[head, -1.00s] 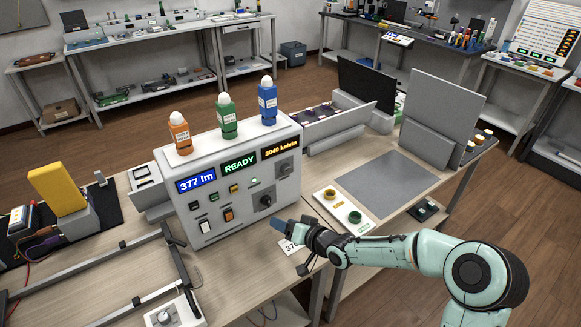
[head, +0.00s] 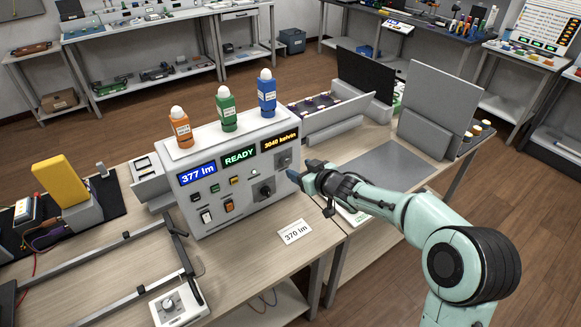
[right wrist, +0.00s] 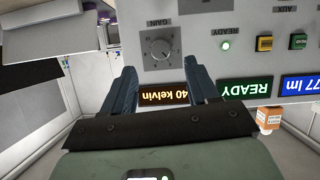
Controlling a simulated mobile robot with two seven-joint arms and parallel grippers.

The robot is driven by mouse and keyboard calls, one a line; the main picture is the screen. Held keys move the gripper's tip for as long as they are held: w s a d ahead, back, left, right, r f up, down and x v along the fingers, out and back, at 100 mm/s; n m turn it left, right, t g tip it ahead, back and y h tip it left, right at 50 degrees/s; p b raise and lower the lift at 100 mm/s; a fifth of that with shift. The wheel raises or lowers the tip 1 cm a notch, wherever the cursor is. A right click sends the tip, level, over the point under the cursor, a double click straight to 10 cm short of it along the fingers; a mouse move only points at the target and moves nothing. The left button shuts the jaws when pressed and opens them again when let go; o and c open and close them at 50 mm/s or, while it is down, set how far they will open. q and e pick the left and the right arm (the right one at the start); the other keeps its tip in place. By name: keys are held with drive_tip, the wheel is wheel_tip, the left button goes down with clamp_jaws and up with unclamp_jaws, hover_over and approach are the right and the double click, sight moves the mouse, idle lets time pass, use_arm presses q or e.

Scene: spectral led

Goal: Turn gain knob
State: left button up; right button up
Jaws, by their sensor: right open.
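The gain knob (head: 284,158) is a round grey knob on a grey plate, on the right of the white instrument's front (head: 222,215), below the amber "3040 kelvin" display. In the right wrist view the gain knob (right wrist: 161,47) appears upside down with its GAIN label. My right gripper (head: 294,176) is in front of the panel's right side, near the knob. In the right wrist view my right gripper (right wrist: 161,84) is open and empty, with the knob beyond the gap between its fingers. The blue display (head: 197,173) reads 377 lm. My left gripper is out of view.
A dark knob (head: 265,190) sits lower on the panel. A card reading "370 lm" (head: 295,232) lies on the bench. Orange, green and blue bottles (head: 227,109) stand on the instrument. A grey mat (head: 385,165) and upright panel (head: 438,105) are to the right.

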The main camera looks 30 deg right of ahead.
sight(288, 163)
drive_tip(key=x, duration=0.6)
drive_tip(key=shift+w+f, duration=0.15)
drive_tip(key=shift+w, duration=0.15)
drive_tip(key=c, duration=1)
drive_tip(key=n+b, duration=0.1)
drive_tip(key=b, duration=0.2)
drive_tip(key=shift+a+f+h+b, duration=0.1)
drive_tip(key=shift+f+h+b, duration=0.15)
drive_tip(key=shift+h+b, duration=0.15)
drive_tip(key=shift+c, duration=0.2)
drive_tip(key=shift+b, duration=0.5)
drive_tip(key=shift+r+n+b, duration=0.15)
drive_tip(key=shift+n+b, duration=0.15)
drive_tip(key=shift+b, duration=0.15)
drive_tip(key=shift+r, duration=0.1)
